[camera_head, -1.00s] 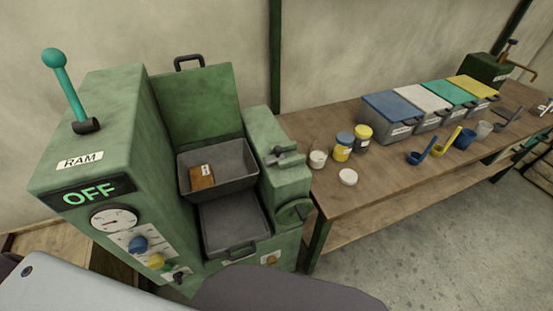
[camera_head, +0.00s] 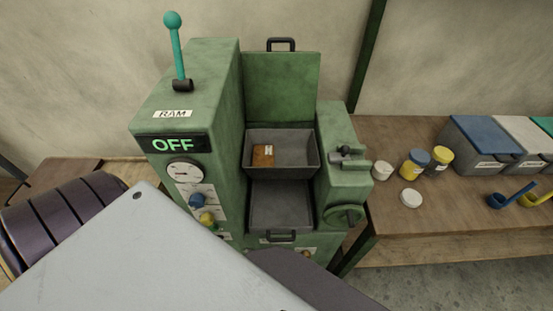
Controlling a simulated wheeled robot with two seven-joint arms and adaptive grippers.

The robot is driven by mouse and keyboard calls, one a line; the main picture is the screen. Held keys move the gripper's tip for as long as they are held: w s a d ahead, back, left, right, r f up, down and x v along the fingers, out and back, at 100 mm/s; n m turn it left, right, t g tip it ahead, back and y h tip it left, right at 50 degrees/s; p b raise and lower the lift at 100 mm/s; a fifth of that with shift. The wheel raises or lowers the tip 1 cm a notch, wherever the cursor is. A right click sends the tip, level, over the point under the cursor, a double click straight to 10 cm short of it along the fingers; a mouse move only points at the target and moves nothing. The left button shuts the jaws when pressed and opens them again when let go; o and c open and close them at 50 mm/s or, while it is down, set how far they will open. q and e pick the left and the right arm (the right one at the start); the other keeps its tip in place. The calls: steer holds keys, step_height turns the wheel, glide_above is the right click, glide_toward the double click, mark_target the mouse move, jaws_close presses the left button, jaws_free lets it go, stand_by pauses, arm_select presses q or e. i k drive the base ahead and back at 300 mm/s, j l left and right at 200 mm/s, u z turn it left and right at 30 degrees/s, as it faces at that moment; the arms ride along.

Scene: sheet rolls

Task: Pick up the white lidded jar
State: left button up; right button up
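A small white jar (camera_head: 382,172) stands on the wooden bench just right of the green machine. A flat white round piece (camera_head: 411,198), a lid or a very low jar, lies in front of it and to the right. I cannot tell if the small white jar has its lid on. Neither of my grippers is in view.
The green machine (camera_head: 190,100) reads OFF and holds a brown block (camera_head: 263,156) in its upper grey tray. Lidded bins (camera_head: 483,145) and scoops (camera_head: 512,194) are further right on the bench (camera_head: 450,230).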

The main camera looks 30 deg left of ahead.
mark_target(386, 162)
steer(key=i+l+u, duration=0.1)
steer(key=l+u, duration=0.15)
steer(key=l, duration=0.25)
steer(key=i+l+u, duration=0.2)
steer(key=l, duration=0.35)
steer(key=l+u, duration=0.25)
steer(key=l, duration=0.25)
steer(key=k+l+u, duration=0.2)
steer(key=l, duration=0.35)
steer(key=i+l+u, duration=0.1)
steer(key=l+u, duration=0.15)
steer(key=l, duration=0.3)
steer(key=k+l+u, duration=0.2)
steer(key=l, duration=0.3)
steer(key=l+u, duration=0.25)
steer(key=l, duration=0.3)
steer(key=k+l+u, duration=0.2)
steer(key=l, duration=0.3)
